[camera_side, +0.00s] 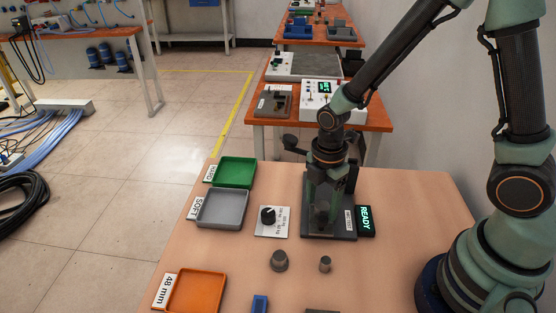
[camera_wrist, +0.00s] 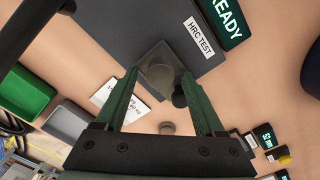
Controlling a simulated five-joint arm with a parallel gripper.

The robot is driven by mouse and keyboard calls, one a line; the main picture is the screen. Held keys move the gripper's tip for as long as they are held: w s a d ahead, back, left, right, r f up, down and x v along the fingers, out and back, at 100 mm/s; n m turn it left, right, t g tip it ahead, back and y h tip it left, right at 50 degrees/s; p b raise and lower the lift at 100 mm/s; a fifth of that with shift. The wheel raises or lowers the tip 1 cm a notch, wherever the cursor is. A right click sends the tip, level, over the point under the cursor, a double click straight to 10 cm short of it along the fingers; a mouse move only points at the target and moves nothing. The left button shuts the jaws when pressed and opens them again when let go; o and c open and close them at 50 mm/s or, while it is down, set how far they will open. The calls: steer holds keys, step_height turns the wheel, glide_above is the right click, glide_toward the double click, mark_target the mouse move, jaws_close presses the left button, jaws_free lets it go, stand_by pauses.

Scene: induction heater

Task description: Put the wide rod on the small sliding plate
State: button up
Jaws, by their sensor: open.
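Two grey upright rods stand on the table in the side view: the wide rod (camera_side: 279,260), which looks to have a stepped top, and a narrower one (camera_side: 325,264) to its right. My gripper (camera_side: 322,208) is low over the dark HRC test base (camera_side: 344,235), behind both rods. In the wrist view its green fingers (camera_wrist: 160,74) are apart, with a grey-brown block with a rounded end between or beneath them; I cannot tell whether they touch it. A round grey top (camera_wrist: 167,128) shows nearer my palm; I cannot tell which rod it is. I cannot clearly make out the small sliding plate.
Green (camera_side: 235,172), grey (camera_side: 222,208) and orange (camera_side: 197,293) trays line the left side. A white card with a black knob (camera_side: 268,215) lies left of the base, and a READY display (camera_side: 366,221) right of it. The table's right part is clear.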

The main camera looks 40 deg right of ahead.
step_height(320, 180, up, 12)
step_height(320, 180, up, 6)
steer(key=m+t, duration=0.3)
steer(key=m, duration=0.6)
glide_above(321, 205)
steer(key=s+d, duration=0.2)
steer(key=d, duration=0.1)
steer(key=r+m+t, duration=0.1)
steer(key=m, duration=0.2)
steer(key=s+d+r+m, duration=0.1)
steer(key=m, duration=0.2)
steer(key=d+r+m+t, duration=0.1)
steer(key=m, duration=0.2)
steer(key=shift+s+d+r+t, duration=0.25)
steer(key=shift+s+r+t, duration=0.05)
steer(key=shift+s+r, duration=0.1)
